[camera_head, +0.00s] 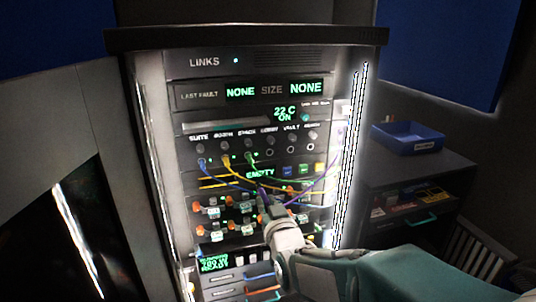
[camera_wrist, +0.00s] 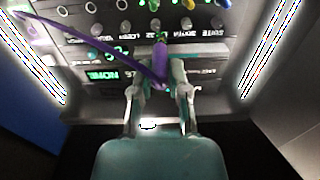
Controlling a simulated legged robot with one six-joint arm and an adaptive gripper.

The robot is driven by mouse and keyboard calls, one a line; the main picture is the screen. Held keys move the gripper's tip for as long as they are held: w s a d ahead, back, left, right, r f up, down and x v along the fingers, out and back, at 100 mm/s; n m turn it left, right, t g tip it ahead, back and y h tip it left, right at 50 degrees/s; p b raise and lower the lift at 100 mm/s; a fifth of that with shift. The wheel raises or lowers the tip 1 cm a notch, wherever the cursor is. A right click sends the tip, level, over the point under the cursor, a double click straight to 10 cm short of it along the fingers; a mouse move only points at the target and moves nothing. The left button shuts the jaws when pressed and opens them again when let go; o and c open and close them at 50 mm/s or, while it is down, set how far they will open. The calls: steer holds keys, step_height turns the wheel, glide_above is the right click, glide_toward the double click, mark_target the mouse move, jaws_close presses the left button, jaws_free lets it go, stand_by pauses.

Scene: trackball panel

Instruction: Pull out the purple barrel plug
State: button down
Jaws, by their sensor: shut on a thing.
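The purple barrel plug (camera_wrist: 161,62) is between the two fingers of my gripper (camera_wrist: 160,82) in the wrist view, which shows the panel upside down. A purple cable (camera_wrist: 95,45) runs from it toward the upper left. In the head view my gripper (camera_head: 268,208) is in front of the rack's lower middle, and the purple cable (camera_head: 322,168) rises from it to the right. The fingers are shut on the plug. The plug's tip is not clearly visible, so I cannot tell whether it sits in a jack.
The rack has a row of labelled jacks with blue (camera_head: 202,162), yellow (camera_head: 226,158) and green (camera_head: 249,157) plugs and their crossing cables. Orange-ended levers (camera_head: 197,206) sit lower down. A blue tray (camera_head: 408,137) stands on a dark cabinet (camera_head: 436,165) to the right.

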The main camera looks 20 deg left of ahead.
steer(key=w, duration=1.2)
steer(key=shift+w, duration=0.35)
